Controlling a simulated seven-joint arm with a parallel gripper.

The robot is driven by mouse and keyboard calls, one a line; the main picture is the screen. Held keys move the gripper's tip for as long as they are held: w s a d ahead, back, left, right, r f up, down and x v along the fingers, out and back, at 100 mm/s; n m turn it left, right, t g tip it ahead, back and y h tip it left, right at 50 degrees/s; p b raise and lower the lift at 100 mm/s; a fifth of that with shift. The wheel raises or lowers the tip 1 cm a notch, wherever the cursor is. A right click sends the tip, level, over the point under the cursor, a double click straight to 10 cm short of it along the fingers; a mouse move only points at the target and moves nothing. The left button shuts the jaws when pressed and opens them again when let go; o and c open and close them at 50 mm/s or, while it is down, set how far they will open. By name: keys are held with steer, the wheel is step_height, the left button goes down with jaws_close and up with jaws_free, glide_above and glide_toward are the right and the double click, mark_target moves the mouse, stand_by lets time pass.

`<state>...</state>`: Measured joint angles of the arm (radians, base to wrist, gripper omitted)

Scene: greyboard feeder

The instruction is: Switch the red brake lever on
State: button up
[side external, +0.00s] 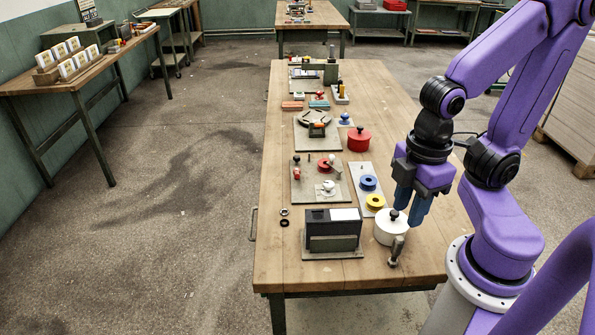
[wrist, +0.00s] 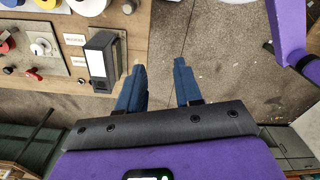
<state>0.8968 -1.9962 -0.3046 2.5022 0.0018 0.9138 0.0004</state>
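A grey plate (side external: 338,196) on the bench carries a small red-tipped handle (side external: 297,172), a red round part (side external: 324,165) with a pale lever beside it, and a white knob (side external: 326,187). I cannot tell for sure which red part is the brake lever, or its setting. In the wrist view the plate (wrist: 35,72) is at the upper left, with a red part (wrist: 4,46) cut by the edge. My gripper (side external: 406,217) is open and empty, at the bench's right side by the white lidded pot (side external: 390,229), well apart from the plate. It also shows in the wrist view (wrist: 159,70).
A black box (side external: 332,230) stands in front of the plate. A strip with blue (side external: 368,183) and yellow (side external: 375,201) rings and a red lidded pot (side external: 359,140) stand to its right. A small upright metal piece (side external: 396,250) is at the near right. More fixtures stand farther back.

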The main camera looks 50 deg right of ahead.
steer(key=shift+w, duration=0.1)
jaws_close()
steer(key=w+d+f+m+y, duration=0.1)
steer(key=w, duration=0.9)
steer(key=w+d+f+m+y, duration=0.1)
steer(key=w+d, duration=0.1)
steer(key=w, duration=0.8)
steer(key=w+d+f+t, duration=0.1)
steer(key=w+d+f, duration=0.1)
steer(key=w+d, duration=0.3)
steer(key=w+d+f+t, duration=0.1)
steer(key=w+d, duration=0.5)
steer(key=d, duration=0.6)
steer(key=shift+w+f+m, duration=0.25)
steer(key=shift+f+m, duration=0.05)
steer(key=shift+f, duration=0.55)
